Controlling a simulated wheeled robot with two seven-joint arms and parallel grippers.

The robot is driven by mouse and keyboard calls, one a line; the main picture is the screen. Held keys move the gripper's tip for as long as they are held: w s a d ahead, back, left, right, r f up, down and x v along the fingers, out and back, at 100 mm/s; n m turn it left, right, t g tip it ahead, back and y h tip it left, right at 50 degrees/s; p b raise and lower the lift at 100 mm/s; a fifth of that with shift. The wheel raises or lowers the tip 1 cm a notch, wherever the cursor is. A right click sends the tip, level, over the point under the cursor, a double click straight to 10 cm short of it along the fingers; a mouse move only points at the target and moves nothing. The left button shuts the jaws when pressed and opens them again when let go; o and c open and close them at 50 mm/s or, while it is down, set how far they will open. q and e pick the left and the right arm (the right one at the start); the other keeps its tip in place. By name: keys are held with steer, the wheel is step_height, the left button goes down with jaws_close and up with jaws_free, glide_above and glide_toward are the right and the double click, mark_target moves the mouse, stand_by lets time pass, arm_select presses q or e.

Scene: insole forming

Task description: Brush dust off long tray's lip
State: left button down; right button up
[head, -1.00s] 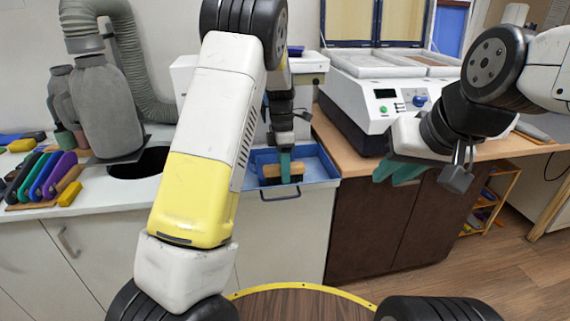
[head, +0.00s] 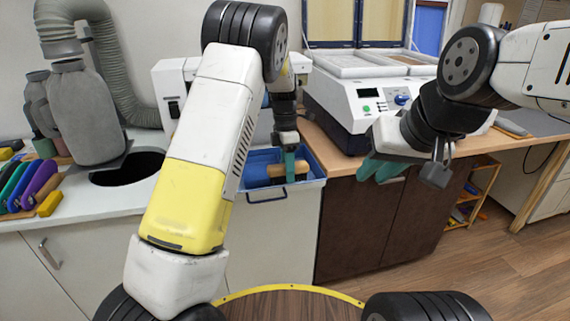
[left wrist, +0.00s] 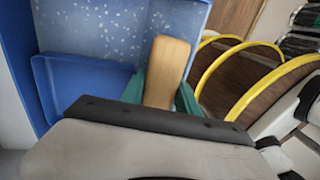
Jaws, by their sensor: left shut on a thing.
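My left gripper (head: 290,166) is shut on a brush with a wooden handle (head: 276,170). The handle also shows in the left wrist view (left wrist: 167,65), between the teal fingers. The brush is at the blue tray (head: 317,172), inside its outline in the head view. In the left wrist view, pale specks lie on a blue surface of the tray (left wrist: 112,22). The bristles are hidden, and I cannot tell whether they touch the tray. My right gripper (head: 380,169) hangs in the air before the counter; its teal fingers are partly hidden by the wrist.
A white machine (head: 350,104) with a small screen stands on the wooden counter right of the tray. Several coloured tools (head: 30,185) lie at the left, near a round black opening (head: 128,168) and grey bottles (head: 85,112). The floor at right is clear.

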mark_target(276, 166)
arm_select(q)
steer(key=shift+s+a+f, duration=0.1)
steer(key=shift+s+a, duration=0.15)
steer(key=shift+a, duration=0.65)
steer(key=shift+s+a+f, duration=0.1)
steer(key=shift+s+a, duration=0.15)
steer(key=shift+a, duration=0.6)
steer(key=shift+s+a+r, duration=0.1)
steer(key=shift+s+a, duration=0.2)
steer(key=shift+a, duration=0.7)
steer(key=shift+s+a+r, duration=0.1)
steer(key=shift+s+a, duration=0.2)
steer(key=shift+a, duration=0.7)
steer(key=shift+s+a, duration=0.3)
steer(key=shift+a, duration=0.7)
steer(key=shift+s+a+f, duration=0.1)
steer(key=shift+s+a, duration=0.15)
steer(key=shift+a, duration=0.6)
steer(key=shift+s+a+r, duration=0.1)
steer(key=shift+s+a, duration=0.1)
steer(key=shift+a, duration=0.6)
steer(key=shift+s+a+f, duration=0.1)
steer(key=shift+s+a, duration=0.15)
steer(key=shift+a, duration=0.6)
step_height(276, 166, up, 8)
